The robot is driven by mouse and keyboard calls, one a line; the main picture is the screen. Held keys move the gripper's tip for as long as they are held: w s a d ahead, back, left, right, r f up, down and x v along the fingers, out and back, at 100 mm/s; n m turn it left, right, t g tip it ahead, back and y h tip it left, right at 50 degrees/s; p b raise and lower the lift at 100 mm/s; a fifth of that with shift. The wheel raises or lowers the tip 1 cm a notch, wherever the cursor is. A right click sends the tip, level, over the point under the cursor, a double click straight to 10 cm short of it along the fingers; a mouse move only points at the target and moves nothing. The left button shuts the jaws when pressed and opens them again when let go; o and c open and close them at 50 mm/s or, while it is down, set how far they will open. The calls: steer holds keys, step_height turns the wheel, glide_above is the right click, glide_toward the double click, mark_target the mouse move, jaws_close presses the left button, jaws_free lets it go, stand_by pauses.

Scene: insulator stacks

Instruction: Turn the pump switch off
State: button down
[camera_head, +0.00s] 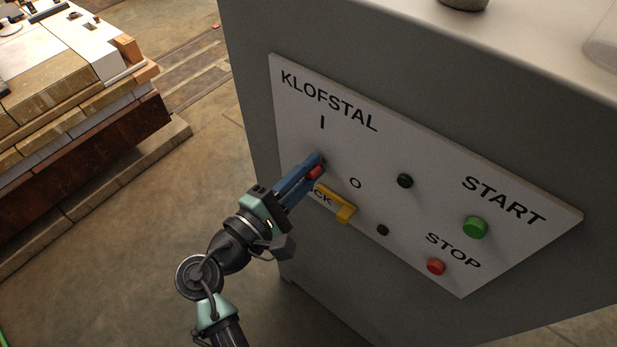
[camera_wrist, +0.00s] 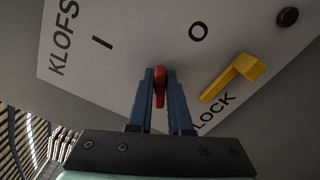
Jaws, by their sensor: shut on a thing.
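A white control panel (camera_head: 400,220) marked KLOFSTAL is on the front of a grey cabinet. A red switch handle (camera_head: 316,172) sits on its left part, near the marks I and O. It also shows in the wrist view (camera_wrist: 159,86), between the fingertips. My gripper (camera_head: 312,168) has blue fingers and is shut on the red handle; the fingers hide part of it. The gripper also shows in the wrist view (camera_wrist: 160,92). In the wrist view, the handle's visible end lies below and between the I and O marks. Its exact setting is hard to tell.
A yellow lock lever (camera_head: 343,206) sits close to the right of my fingers, over the LOCK label. A green START button (camera_head: 475,227), a red STOP button (camera_head: 436,267) and black knobs (camera_head: 405,181) are further right. Stacked slabs (camera_head: 70,90) stand at the far left. Floor between is clear.

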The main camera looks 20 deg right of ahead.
steer(key=m+b, duration=0.3)
steer(key=shift+f, duration=0.3)
steer(key=shift+r+m+b, duration=0.1)
steer(key=shift+m+b, duration=0.75)
steer(key=shift+m, duration=0.15)
steer(key=c, duration=0.9)
jaws_free()
steer(key=shift+r, duration=0.1)
steer(key=b+v, duration=0.2)
steer(key=v, duration=1.1)
